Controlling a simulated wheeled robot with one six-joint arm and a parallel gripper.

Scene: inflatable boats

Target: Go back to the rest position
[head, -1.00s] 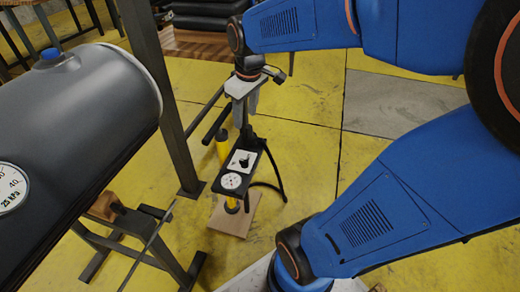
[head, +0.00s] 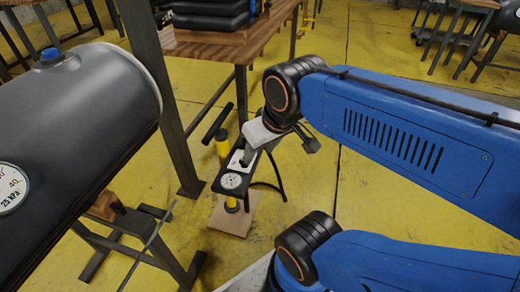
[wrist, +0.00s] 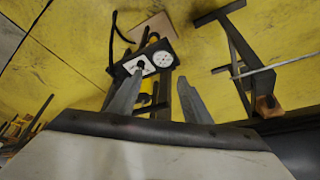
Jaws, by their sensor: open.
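My gripper (head: 254,146) is in the middle of the head view, pointing down and left in front of the pump stand's upper part. In the wrist view its two grey fingers (wrist: 158,98) are spread apart with nothing held between them. The pump stand, with a black panel (head: 228,194), a round white gauge (head: 231,181) and yellow cylinders (head: 222,146), stands on a brown board (head: 229,219). In the wrist view the gauge (wrist: 163,58) shows beyond the fingers. The gripper partly covers the panel in the head view; I cannot tell whether they touch.
A large grey inflatable tube (head: 85,130) with a blue valve cap (head: 50,54) and a pressure gauge (head: 10,187) fills the left. It rests on a dark metal stand (head: 150,240). A wooden table (head: 200,45) with black stacked items is behind. Yellow floor (head: 385,205) is open at right.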

